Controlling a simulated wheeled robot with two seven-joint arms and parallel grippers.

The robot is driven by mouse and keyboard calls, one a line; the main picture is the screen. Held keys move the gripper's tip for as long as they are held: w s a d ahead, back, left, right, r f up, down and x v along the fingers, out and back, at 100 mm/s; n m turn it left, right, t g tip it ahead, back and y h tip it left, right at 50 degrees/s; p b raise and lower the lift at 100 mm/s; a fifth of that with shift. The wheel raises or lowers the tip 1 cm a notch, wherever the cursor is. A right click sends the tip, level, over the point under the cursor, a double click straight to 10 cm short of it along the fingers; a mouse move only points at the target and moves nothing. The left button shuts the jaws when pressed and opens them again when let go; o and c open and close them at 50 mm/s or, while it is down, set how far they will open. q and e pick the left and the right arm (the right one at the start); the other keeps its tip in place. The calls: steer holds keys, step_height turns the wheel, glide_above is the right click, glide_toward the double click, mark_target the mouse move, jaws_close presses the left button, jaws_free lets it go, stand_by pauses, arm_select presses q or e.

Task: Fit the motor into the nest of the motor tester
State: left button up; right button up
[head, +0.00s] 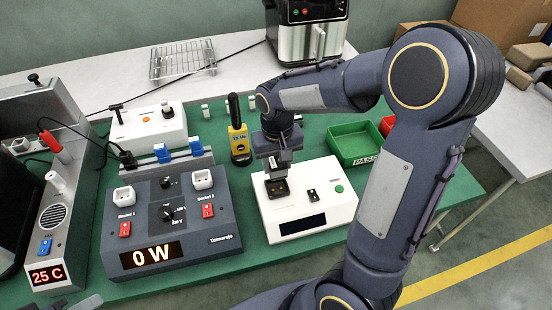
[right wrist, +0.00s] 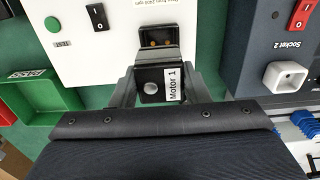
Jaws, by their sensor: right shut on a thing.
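The motor tester is a white box (head: 318,214) with a black switch, a green button and a dark display. Its black nest (head: 277,187) shows gold contacts; the nest also appears in the right wrist view (right wrist: 158,38). My right gripper (head: 279,162) points down over the tester, at the rear side of the nest. In the right wrist view its fingers are shut on the black motor (right wrist: 150,85), labelled "Motor 1". The motor is beside the nest opening in that view, with the contacts uncovered. Any height gap is hard to tell.
A grey socket tester (head: 180,230) reading 0 W stands left of the motor tester. A yellow-black handheld device (head: 239,141) stands behind. A green PASS tray (head: 352,146) is behind right, with a red bin (head: 387,126) beyond. Green mat is bare before the tester.

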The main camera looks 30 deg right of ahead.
steer(key=shift+f+b, duration=1.95)
steer(key=shift+f, duration=0.5)
steer(key=shift+r, duration=0.15)
steer(key=shift+f, duration=0.3)
steer(key=shift+f+b, duration=0.65)
steer(key=shift+f, duration=0.25)
steer(key=o, duration=1.3)
